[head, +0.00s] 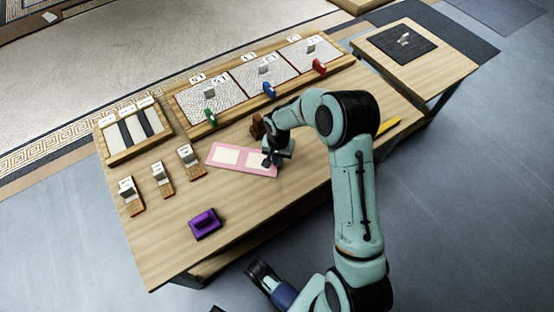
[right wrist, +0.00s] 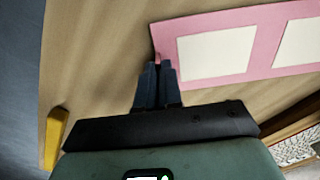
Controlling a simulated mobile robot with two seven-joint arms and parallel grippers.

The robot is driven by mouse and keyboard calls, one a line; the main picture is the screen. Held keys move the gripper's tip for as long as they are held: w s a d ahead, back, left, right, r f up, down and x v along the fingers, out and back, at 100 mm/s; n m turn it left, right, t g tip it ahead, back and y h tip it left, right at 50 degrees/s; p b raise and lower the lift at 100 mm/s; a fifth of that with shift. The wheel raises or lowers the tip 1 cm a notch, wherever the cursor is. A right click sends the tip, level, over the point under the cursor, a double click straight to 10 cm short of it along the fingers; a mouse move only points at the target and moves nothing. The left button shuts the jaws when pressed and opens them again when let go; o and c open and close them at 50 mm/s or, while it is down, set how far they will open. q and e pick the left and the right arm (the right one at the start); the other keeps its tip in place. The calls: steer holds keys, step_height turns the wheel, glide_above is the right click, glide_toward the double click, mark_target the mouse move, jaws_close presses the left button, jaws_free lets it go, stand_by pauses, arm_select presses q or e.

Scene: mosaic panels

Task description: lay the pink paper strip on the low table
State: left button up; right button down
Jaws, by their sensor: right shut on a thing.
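The pink paper strip (head: 243,168) has pale rectangles on it and lies at the wooden worktable's surface, near its middle. It also shows in the right wrist view (right wrist: 248,78). My right gripper (head: 271,162) is at the strip's right end. In the wrist view its fingers (right wrist: 158,68) are close together on the strip's corner. A smaller wooden table (head: 447,72) with a dark mat, seemingly the low table, stands beyond the worktable's right end. What seems to be my left gripper (head: 262,274) shows at the bottom edge; its jaws are unclear.
The worktable (head: 160,235) holds a three-panel frame (head: 222,107) with coloured handles, a striped tray (head: 128,130), several small labelled blocks (head: 162,179), a purple block (head: 205,222) and a yellow bar (head: 388,127). A dark square with a small piece (head: 404,40) lies on the smaller table.

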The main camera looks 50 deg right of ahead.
arm_select(q)
steer(key=shift+w+f, duration=0.1)
arm_select(e)
steer(key=shift+f, duration=0.15)
steer(key=c, duration=1.7)
jaws_free()
steer(key=shift+f, duration=0.1)
steer(key=o, duration=0.4)
arm_select(q)
steer(key=shift+w, duration=0.1)
steer(key=s+d+r+g+p, duration=0.1)
steer(key=s+d+r+p, duration=0.1)
steer(key=s+r+p, duration=0.1)
steer(key=shift+s+d+r+h, duration=0.2)
steer(key=shift+s+h, duration=0.2)
steer(key=shift+s, duration=0.5)
arm_select(e)
step_height(320, 180, up, 12)
steer(key=shift+r, duration=0.25)
arm_select(q)
steer(key=shift+a, duration=0.1)
